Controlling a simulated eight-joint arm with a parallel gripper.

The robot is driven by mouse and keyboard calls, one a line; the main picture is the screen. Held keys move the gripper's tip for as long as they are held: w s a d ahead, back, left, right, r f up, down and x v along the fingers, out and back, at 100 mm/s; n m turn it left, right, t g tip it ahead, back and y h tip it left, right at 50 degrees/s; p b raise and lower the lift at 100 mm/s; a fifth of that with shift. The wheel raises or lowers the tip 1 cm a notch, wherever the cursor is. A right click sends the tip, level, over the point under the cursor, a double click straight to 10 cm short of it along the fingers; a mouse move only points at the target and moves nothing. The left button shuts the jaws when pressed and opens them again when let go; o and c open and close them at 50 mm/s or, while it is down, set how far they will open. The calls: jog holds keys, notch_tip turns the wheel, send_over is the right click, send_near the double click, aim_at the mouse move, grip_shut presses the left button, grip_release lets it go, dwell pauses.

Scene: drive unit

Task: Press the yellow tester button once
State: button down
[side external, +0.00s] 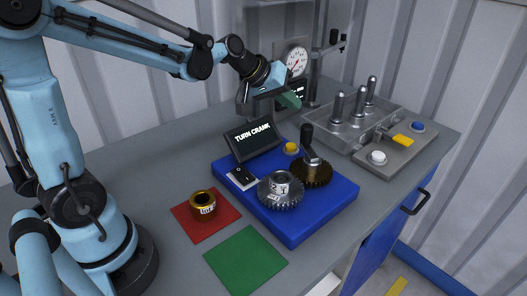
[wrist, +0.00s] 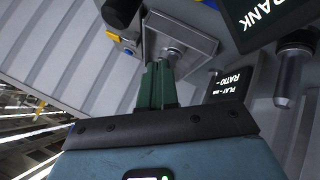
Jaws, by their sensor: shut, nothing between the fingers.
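The yellow tester button (side external: 291,148) is a small round cap on the blue drive unit (side external: 290,228), beside the right edge of the "TURN CRANK" display (side external: 253,138). My gripper (side external: 291,101) has green fingers and hangs in the air above and behind the display, apart from the button. In the wrist view its green fingers (wrist: 155,82) are together with nothing between them. I cannot pick out the tester button for certain in the wrist view.
A black-handled crank (side external: 309,145) stands right of the button, with a toothed gear (side external: 280,192) in front. A grey panel (side external: 375,164) with a yellow bar (side external: 402,140) and white and blue buttons lies to the right. A gauge (side external: 294,60) stands behind.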

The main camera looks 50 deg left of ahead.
aim_at(287, 145)
jog(key=shift+f, duration=4.3)
jog(key=shift+f, duration=0.4)
jog(key=shift+f, duration=0.1)
